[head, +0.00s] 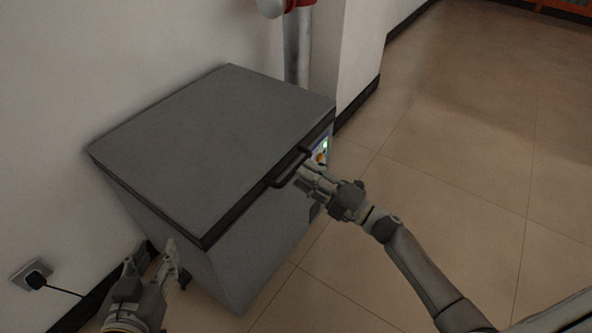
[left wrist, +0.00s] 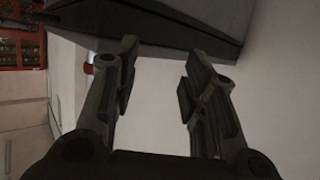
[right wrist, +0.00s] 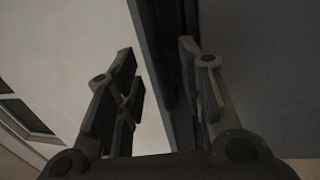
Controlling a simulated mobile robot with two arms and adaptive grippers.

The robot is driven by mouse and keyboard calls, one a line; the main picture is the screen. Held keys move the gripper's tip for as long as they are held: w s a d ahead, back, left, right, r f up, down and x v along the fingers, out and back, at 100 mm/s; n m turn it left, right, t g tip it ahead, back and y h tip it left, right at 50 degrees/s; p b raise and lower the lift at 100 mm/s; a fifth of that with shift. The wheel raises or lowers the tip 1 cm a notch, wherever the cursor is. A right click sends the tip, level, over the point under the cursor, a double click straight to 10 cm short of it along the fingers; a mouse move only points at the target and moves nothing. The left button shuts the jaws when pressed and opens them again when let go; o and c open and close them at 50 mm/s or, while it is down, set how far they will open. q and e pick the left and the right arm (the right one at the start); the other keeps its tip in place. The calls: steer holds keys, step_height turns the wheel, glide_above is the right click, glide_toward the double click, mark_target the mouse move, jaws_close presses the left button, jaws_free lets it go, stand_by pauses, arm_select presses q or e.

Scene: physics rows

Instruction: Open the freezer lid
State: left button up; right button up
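The grey chest freezer (head: 255,235) stands against the wall in the head view. Its flat grey lid (head: 210,135) is closed. A dark bar handle (head: 279,182) sticks out from the lid's front edge. My right gripper (head: 302,176) is at the handle's near side, close to its right half. In the right wrist view its fingers (right wrist: 160,68) are apart, with a dark edge of the freezer between and behind them. I cannot tell whether they touch the handle. My left gripper (head: 160,252) is open and empty, low beside the freezer's left end; its spread fingers show in the left wrist view (left wrist: 157,70).
A small lit control panel (head: 321,150) is on the freezer's front at the right. A wall socket with a black plug (head: 35,278) is at lower left. A grey pipe (head: 297,50) stands behind the freezer. The tiled floor (head: 470,150) to the right is clear.

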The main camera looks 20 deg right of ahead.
mark_target(296, 167)
arm_select(q)
steer(key=shift+w+d+r+t+h, duration=0.2)
steer(key=shift+r+t, duration=0.15)
steer(key=shift+r, duration=0.15)
steer(key=shift+w+d+r+t+h, duration=0.1)
steer(key=shift+w+r+t, duration=0.1)
steer(key=shift+r+t, duration=0.2)
arm_select(e)
steer(key=shift+x, duration=1.9)
arm_select(q)
steer(key=shift+a, duration=0.1)
arm_select(e)
jaws_close()
